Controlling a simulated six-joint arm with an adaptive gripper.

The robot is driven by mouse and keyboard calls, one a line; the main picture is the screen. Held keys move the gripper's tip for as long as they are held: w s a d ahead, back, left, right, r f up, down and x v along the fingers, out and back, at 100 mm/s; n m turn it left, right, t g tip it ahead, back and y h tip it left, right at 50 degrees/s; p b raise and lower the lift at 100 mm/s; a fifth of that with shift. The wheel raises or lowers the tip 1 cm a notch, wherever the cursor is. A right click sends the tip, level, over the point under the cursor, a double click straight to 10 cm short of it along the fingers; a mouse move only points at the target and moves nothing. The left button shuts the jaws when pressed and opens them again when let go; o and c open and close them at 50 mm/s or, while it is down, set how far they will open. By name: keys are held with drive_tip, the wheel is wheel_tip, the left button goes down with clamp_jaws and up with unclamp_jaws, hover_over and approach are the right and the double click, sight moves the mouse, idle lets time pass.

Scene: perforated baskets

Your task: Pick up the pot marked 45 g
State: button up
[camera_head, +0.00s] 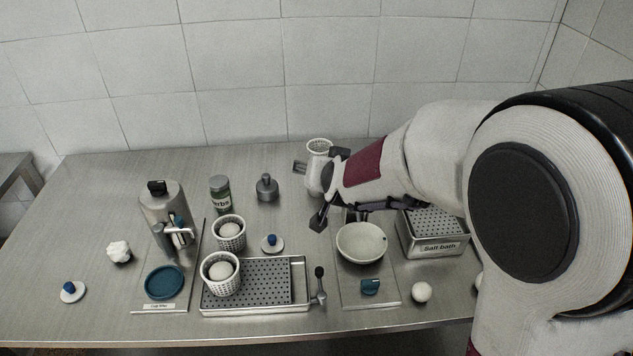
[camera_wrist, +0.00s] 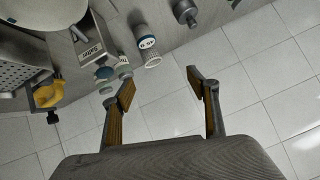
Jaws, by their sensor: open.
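In the wrist view a small white pot (camera_wrist: 147,40) with a dark band and a label that seems to read 45 g lies beyond my fingertips. Its near end looks perforated. My gripper (camera_wrist: 161,78) is open, with two orange-padded fingers apart and nothing between them. In the head view my gripper (camera_head: 309,195) is over the back middle of the table, fingers pointing left. A white perforated-rim vessel (camera_head: 319,147) shows just behind it, partly hidden by the gripper. I cannot tell whether it is the same pot.
A grey knobbed weight (camera_head: 267,188) and a herb jar (camera_head: 220,195) stand to the left. Two perforated baskets (camera_head: 230,238) hold white balls near a drain tray (camera_head: 245,308).

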drive_tip(key=w+f+h, duration=0.1)
drive_tip(key=w+f, duration=0.2)
drive_tip(key=f, duration=0.1)
drive_tip(key=w+f+m+t+h, duration=0.1)
drive_tip(key=w+f, duration=0.2)
drive_tip(key=f, duration=0.1)
drive_tip(key=w+f+t+h, duration=0.1)
drive_tip(key=w+f, duration=0.2)
drive_tip(key=f, duration=0.1)
drive_tip(key=shift+a+m, duration=0.3)
drive_tip(key=shift+m, duration=0.1)
drive_tip(key=shift+w+d+f+h, duration=0.1)
drive_tip(key=shift+w+f+h, duration=0.15)
drive_tip(key=shift+f, duration=0.3)
drive_tip(key=shift+x, duration=1.25)
drive_tip(key=shift+w+f, duration=0.1)
drive_tip(key=shift+w, duration=0.05)
drive_tip(key=shift+x, duration=2.4)
drive_tip(key=shift+f, duration=0.15)
